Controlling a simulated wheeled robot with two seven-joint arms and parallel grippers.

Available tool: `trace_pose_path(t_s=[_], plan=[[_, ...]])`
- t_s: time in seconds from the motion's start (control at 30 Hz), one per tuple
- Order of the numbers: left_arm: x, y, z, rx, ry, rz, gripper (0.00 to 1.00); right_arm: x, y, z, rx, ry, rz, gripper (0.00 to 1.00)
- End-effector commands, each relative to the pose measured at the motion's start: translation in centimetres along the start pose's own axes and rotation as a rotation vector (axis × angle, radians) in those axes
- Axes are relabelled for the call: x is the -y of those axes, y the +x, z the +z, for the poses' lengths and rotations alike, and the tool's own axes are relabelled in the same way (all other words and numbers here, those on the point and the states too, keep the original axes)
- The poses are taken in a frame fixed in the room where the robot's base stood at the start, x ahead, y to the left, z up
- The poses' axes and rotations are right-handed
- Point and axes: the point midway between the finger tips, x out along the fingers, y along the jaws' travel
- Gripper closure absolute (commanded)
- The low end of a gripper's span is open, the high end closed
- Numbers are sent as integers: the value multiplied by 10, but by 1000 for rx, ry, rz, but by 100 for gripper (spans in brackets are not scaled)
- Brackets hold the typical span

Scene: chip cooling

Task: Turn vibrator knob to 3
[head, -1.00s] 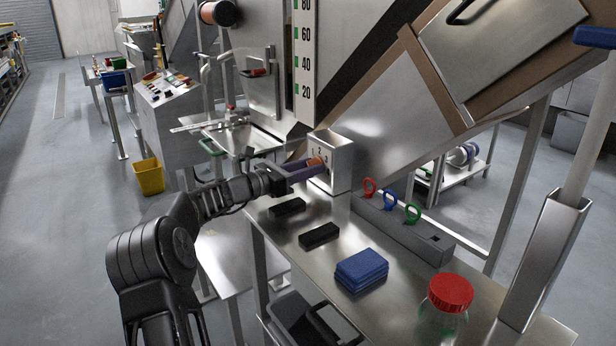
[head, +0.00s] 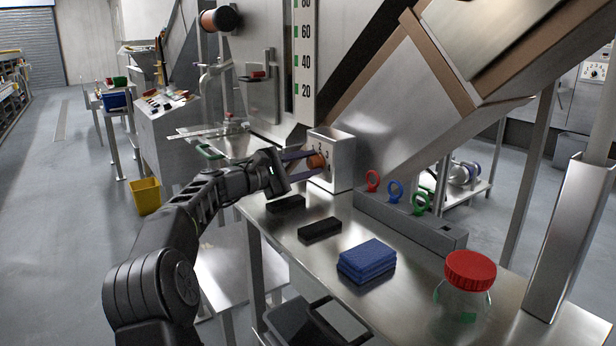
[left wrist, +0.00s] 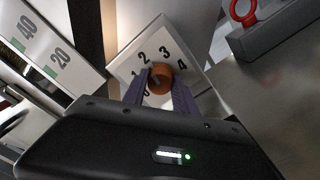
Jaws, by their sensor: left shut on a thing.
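The vibrator knob (head: 317,161) is a round orange-brown knob on the front of a pale metal box (head: 342,165) on the bench. It also shows in the left wrist view (left wrist: 160,78), on a white dial plate (left wrist: 182,62) where 1, 2, 3 and 4 are readable and the 0 is partly hidden. My left gripper (head: 308,162) has its purple fingers on both sides of the knob and is shut on it. In the left wrist view the fingers (left wrist: 158,92) flank the knob. I cannot tell surely which number the knob points to. My right gripper is not in view.
Two black blocks (head: 320,230), a blue cloth stack (head: 366,262) and a red-lidded jar (head: 468,285) lie on the metal bench. A grey holder with red, blue and green rings (head: 410,222) stands behind them. A sloping metal chute (head: 395,110) rises behind the box.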

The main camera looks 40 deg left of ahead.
Motion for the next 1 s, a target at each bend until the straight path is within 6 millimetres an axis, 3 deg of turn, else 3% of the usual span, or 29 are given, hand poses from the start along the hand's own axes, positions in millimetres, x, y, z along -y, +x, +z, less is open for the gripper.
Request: trace_pose_path(t_s=[0.03,0.5,1.0], plan=[[5,0,-4,0,44,0,100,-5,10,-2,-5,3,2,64],[4,0,-3,1,482,-1,100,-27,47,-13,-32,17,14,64],[2,0,-1,0,734,-3,100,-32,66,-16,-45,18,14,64]])
